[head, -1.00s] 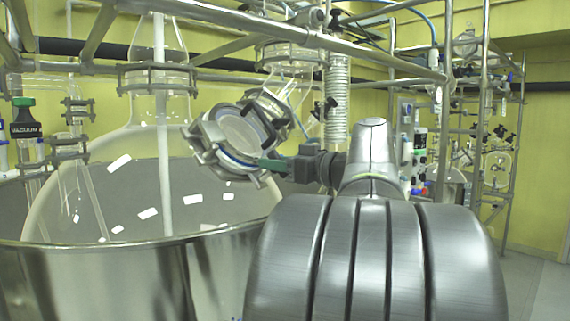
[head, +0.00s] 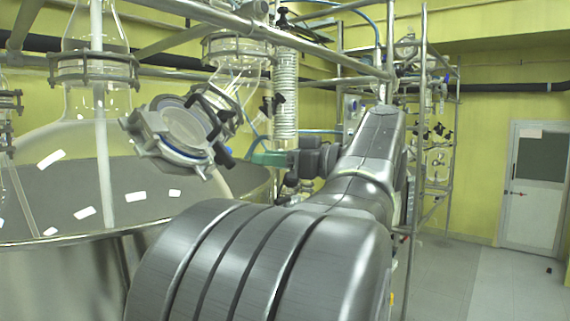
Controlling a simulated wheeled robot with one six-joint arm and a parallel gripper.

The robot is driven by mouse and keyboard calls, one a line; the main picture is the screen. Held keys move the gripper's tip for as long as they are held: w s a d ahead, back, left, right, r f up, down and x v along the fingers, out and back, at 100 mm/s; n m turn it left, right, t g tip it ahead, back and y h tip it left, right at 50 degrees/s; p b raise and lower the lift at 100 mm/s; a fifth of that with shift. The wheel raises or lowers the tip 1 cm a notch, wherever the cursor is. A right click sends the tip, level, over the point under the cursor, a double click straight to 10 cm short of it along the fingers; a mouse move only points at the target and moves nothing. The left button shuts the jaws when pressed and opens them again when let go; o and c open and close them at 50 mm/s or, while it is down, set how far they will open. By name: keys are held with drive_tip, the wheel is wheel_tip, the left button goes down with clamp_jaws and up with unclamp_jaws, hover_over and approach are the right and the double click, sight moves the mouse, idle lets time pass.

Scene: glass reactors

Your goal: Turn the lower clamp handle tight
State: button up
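The round glass port (head: 187,128) tilts toward me, ringed by a grey metal clamp (head: 147,135). An upper black handle (head: 207,112) is at the clamp's upper right. The lower black clamp handle (head: 225,156) sticks out at its lower right. My gripper (head: 252,158), with green fingers on a dark body, lies just right of the lower handle. A small gap seems to show between fingertips and handle. The fingers are seen side-on, so their opening is hidden. Nothing is visibly held.
A large steel vessel (head: 75,270) with a glass flask inside stands at the left. Metal rails (head: 270,30) cross above the port. A ribbed glass column (head: 285,95) stands behind my gripper. Floor (head: 490,280) is open at the right, toward a white door (head: 533,215).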

sight(230, 154)
drive_tip(key=shift+v, duration=1.25)
drive_tip(key=shift+a, duration=0.15)
drive_tip(key=p+x, duration=0.2)
drive_tip(key=x, duration=1.1)
drive_tip(key=shift+w+a+r+p, duration=0.1)
drive_tip(key=shift+w+a+p, duration=0.1)
drive_tip(key=shift+a+p, duration=0.15)
drive_tip(key=shift+d, duration=0.15)
